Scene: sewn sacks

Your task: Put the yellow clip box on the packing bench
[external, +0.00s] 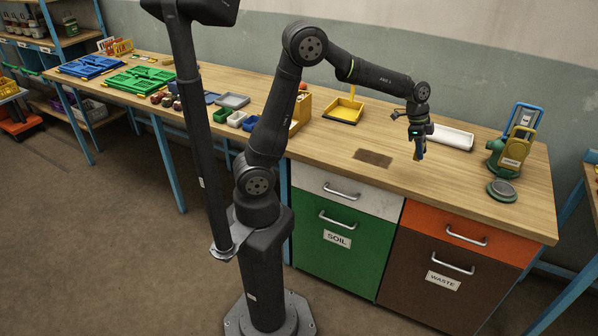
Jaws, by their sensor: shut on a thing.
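My gripper (418,150) points down above the right part of the wooden bench (460,178). It is shut on a small, narrow thing that looks blue with a yellowish-brown lower tip; the thing is too small to identify. A yellow open tray-like box (343,110) with a dark front edge lies on the bench to the left of my gripper, apart from it. I cannot tell whether this is the clip box. A thin yellow upright piece rises at its back.
A white trough (450,136) lies behind my gripper. A green stand with blue and yellow frames (512,148) and a round grey-green dish (502,190) are at right. A dark brown patch (373,158) lies left. Small bins (237,118) and green trays (137,80) are farther left.

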